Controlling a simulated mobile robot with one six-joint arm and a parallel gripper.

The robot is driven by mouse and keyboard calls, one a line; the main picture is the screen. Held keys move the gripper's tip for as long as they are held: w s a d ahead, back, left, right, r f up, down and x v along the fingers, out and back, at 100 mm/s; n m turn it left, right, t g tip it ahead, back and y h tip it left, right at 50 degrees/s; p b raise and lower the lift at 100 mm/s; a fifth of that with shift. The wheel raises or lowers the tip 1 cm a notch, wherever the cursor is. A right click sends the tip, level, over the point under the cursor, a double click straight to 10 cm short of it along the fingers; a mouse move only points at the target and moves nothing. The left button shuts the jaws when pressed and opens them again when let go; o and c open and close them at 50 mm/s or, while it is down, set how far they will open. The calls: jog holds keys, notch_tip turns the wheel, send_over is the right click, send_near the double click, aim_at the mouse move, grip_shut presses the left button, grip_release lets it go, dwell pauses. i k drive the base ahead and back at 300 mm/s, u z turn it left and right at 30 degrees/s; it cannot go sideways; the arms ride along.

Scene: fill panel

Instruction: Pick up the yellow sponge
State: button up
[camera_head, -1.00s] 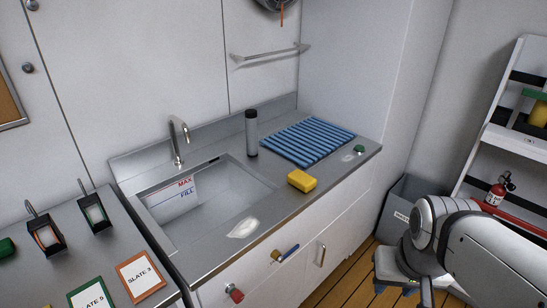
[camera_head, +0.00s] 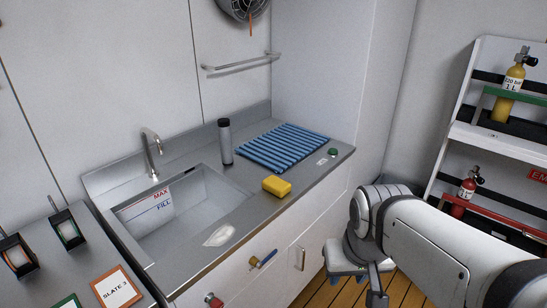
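The yellow sponge (camera_head: 276,186) lies flat on the grey steel counter (camera_head: 245,212), right of the sink and near the counter's front edge. Nothing touches it. My arm (camera_head: 420,235) comes in from the lower right and stands in front of the counter, apart from the sponge.
The sink (camera_head: 185,215) with a tap (camera_head: 152,155) is left of the sponge. A white patch (camera_head: 219,236) is at the front edge. A shelf with bottles (camera_head: 510,85) stands right.

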aim_at(279, 187)
jog(key=i, duration=0.9)
jog(key=u, duration=0.05)
